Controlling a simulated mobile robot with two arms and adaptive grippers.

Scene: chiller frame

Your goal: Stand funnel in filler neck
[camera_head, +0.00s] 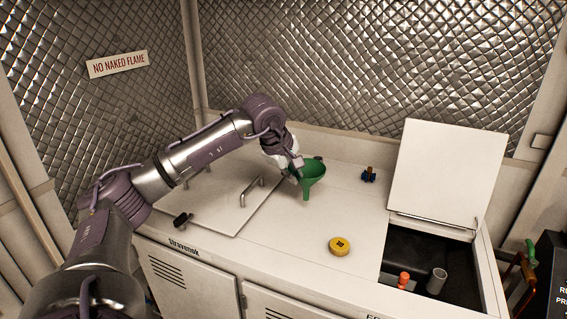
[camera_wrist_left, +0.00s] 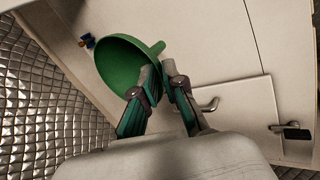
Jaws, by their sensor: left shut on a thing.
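A green funnel (camera_head: 312,176) is in my left gripper (camera_head: 298,172), above the white cabinet top, spout pointing down. In the left wrist view the funnel's bowl (camera_wrist_left: 122,66) is large, and the fingers of my left gripper (camera_wrist_left: 160,72) are shut on its edge. A grey open-topped tube (camera_head: 437,281), which looks like the filler neck, stands in the dark open well at the right. The funnel is well to the left of it and apart from it. My right gripper is in neither view.
A yellow cap (camera_head: 339,246) lies on the cabinet top (camera_head: 270,243). An orange-topped piece (camera_head: 403,280) stands beside the tube. A raised white lid (camera_head: 447,175) stands behind the well. A handled panel (camera_head: 215,205) is at left.

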